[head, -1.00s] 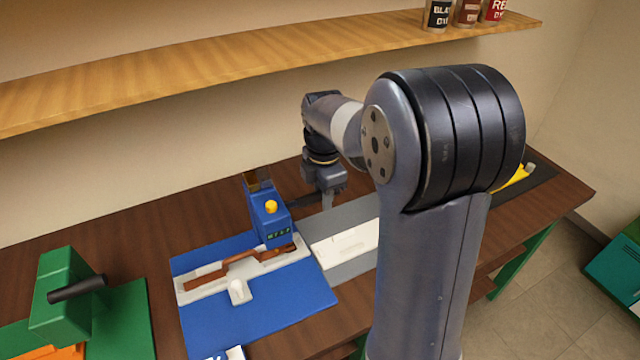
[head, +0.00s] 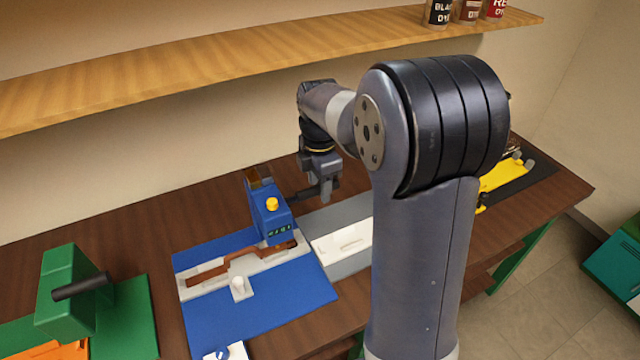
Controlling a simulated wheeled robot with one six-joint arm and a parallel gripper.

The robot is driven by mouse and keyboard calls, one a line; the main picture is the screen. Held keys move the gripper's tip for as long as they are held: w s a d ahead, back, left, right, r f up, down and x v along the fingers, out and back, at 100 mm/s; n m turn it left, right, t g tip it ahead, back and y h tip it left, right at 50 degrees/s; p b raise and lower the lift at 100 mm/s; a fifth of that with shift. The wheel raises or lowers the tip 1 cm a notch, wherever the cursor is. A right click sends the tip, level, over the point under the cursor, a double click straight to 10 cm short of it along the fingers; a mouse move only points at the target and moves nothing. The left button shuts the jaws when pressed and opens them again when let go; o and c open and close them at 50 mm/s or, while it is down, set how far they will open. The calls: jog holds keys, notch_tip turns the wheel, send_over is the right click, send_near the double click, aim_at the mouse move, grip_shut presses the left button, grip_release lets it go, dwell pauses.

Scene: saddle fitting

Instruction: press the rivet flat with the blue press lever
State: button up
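I cannot make out the rivet or a separate lever. My gripper (head: 308,192) hangs just right of the press, beside its upper part. The fingers are small and partly dark here, so I cannot tell whether they are open or touch the press.
A green press with a black handle (head: 82,287) stands at the left. A white tray (head: 343,243) lies right of the blue mat (head: 262,310). A yellow piece (head: 505,175) sits at the far right. A wooden shelf (head: 250,50) runs along the wall above.

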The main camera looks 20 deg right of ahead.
jog(key=shift+s, duration=0.1)
jog(key=shift+r, duration=2.9)
notch_tip(320, 180, down, 6)
jog(key=shift+r, duration=0.1)
jog(key=shift+s+f, duration=0.15)
jog(key=shift+f, duration=0.2)
jog(key=shift+s+d, duration=0.15)
jog(key=shift+s, duration=0.1)
jog(key=shift+r, duration=0.1)
